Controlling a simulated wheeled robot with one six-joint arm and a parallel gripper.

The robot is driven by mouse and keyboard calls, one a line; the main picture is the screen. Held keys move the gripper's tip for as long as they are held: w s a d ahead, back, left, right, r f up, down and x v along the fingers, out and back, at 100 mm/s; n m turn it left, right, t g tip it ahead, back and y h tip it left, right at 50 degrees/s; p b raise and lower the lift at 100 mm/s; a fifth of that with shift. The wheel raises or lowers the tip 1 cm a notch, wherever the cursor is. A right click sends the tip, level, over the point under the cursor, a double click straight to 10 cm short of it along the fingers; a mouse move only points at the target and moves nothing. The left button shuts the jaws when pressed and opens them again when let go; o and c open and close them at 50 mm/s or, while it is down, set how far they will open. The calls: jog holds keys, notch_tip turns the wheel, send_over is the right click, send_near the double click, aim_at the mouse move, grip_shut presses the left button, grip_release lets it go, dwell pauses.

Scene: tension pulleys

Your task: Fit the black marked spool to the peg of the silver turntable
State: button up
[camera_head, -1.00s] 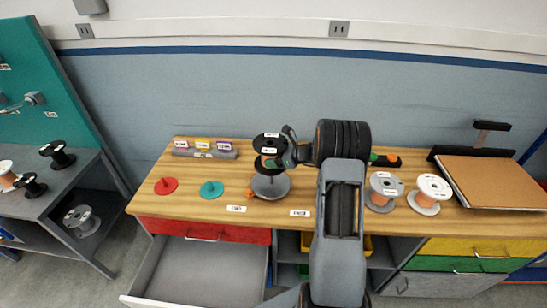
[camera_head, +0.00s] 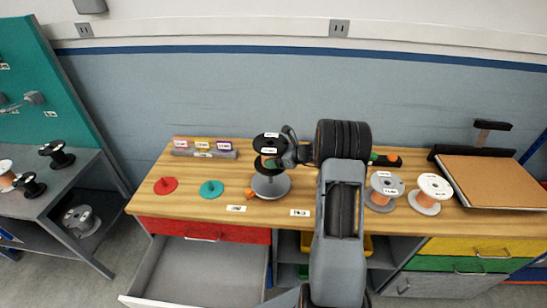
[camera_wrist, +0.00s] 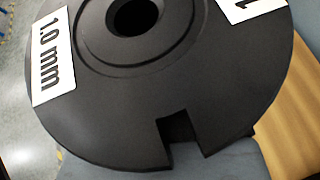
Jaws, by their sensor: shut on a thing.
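The black spool (camera_head: 270,145) has white labels on its top flange and is upright over the silver turntable (camera_head: 278,190). My gripper (camera_head: 279,158) reaches in from the right and is shut on the spool below its top flange. The peg is mostly hidden under the spool, and I cannot tell whether its tip is in the bore. In the wrist view the black flange (camera_wrist: 215,75) fills most of the picture, with an open centre hole, a notch in its rim and a "1.0 mm" label.
A red disc (camera_head: 165,187) and a teal disc (camera_head: 211,190) with pegs stand left on the wooden bench. Two copper spools (camera_head: 383,190) (camera_head: 429,193) stand right of my arm. A labelled block (camera_head: 205,152) stands behind. An open drawer (camera_head: 200,270) juts out below the bench.

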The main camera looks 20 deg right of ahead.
jog(key=shift+f+b, duration=1.05)
jog(key=shift+f, duration=0.2)
jog(key=shift+f, duration=0.2)
dwell(0.6)
jog(key=shift+f+b, duration=1.3)
jog(key=shift+b, duration=0.05)
jog(key=shift+f+b, duration=0.3)
jog(key=shift+b, duration=0.05)
dwell(0.3)
jog(key=shift+f+b, duration=1)
jog(key=shift+f, duration=0.2)
jog(key=shift+f+b, duration=0.25)
jog(key=shift+b, duration=0.05)
dwell(0.5)
jog(key=shift+f+b, duration=0.45)
jog(key=shift+f, duration=0.15)
jog(key=shift+f, duration=0.15)
jog(key=o, duration=1.4)
